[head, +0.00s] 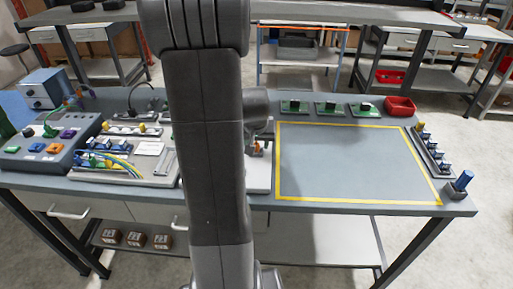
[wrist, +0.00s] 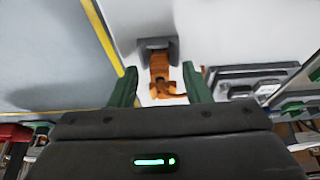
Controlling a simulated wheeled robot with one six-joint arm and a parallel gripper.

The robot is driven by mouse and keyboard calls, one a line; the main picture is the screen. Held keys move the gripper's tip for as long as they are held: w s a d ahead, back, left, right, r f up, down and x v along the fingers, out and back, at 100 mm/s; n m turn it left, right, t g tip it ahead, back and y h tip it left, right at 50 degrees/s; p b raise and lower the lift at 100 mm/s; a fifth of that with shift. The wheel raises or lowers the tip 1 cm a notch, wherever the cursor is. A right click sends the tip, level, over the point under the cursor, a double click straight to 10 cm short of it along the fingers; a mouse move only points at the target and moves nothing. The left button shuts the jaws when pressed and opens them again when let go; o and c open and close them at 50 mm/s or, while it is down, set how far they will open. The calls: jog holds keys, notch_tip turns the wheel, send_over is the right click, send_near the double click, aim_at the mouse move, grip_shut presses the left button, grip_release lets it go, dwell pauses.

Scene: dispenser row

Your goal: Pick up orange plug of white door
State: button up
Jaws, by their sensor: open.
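The orange plug (wrist: 160,68) is in the wrist view, its upper end at a dark grey block (wrist: 156,46) on the white door (wrist: 210,30). A short orange-brown lead curls at its lower end. My gripper (wrist: 159,72) has two green fingers, open, one on each side of the plug, with gaps showing. I cannot tell whether the fingers are level with it in depth. In the head view the plug (head: 258,148) is a small orange spot above the white panel (head: 258,176), just right of my arm. My arm hides most of the gripper there.
A yellow-outlined area (head: 345,160) on the bench to the right is bare. Green boards (head: 326,107) and a red bin (head: 400,106) line its back. A blue-topped part (head: 462,182) stands at the right corner. A grey panel with coloured plugs (head: 48,144) is at left.

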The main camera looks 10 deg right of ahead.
aim_at(256, 144)
grip_shut()
jog(key=shift+r, duration=0.15)
notch_tip(256, 144, up, 10)
dwell(0.5)
jog(key=shift+r+p, duration=0.6)
jog(key=shift+r, duration=0.3)
dwell(0.9)
notch_tip(256, 144, up, 3)
jog(key=shift+f+p, duration=0.1)
jog(key=shift+p, duration=1.05)
